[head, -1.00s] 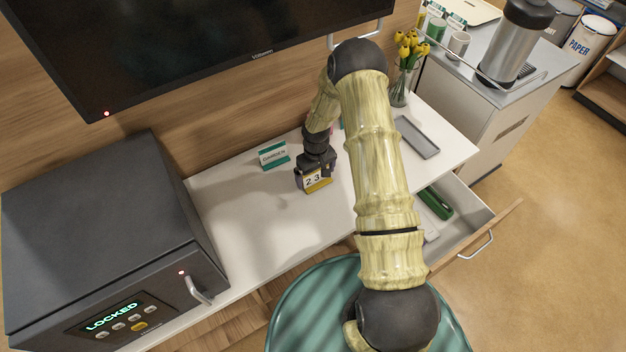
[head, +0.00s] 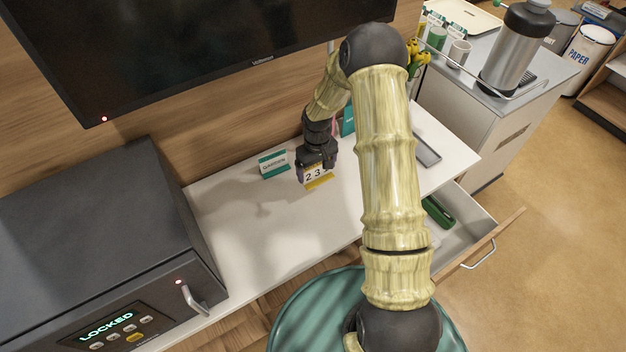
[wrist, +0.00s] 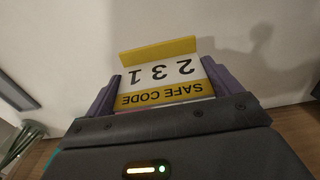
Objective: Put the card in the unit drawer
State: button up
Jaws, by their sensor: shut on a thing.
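The card (head: 318,177) is white and yellow with large digits, and my gripper (head: 316,164) is shut on it above the white worktop. In the wrist view the card (wrist: 160,75) reads "SAFE CODE" and "231", upside down, between the two purple-grey fingers of my gripper (wrist: 165,88). The unit drawer (head: 466,218) at the right is pulled open under the worktop. A green object (head: 438,211) lies in it. My arm hides the drawer's left part.
A small green-and-white sign (head: 273,164) stands at the worktop's back. A grey tray (head: 427,149) lies at the right. A dark safe (head: 95,240) showing "LOCKED" stands at the left. A teal round surface (head: 310,315) is in front. The worktop's (head: 250,225) middle is clear.

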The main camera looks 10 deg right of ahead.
aim_at(317, 168)
jog(key=shift+r, duration=1.5)
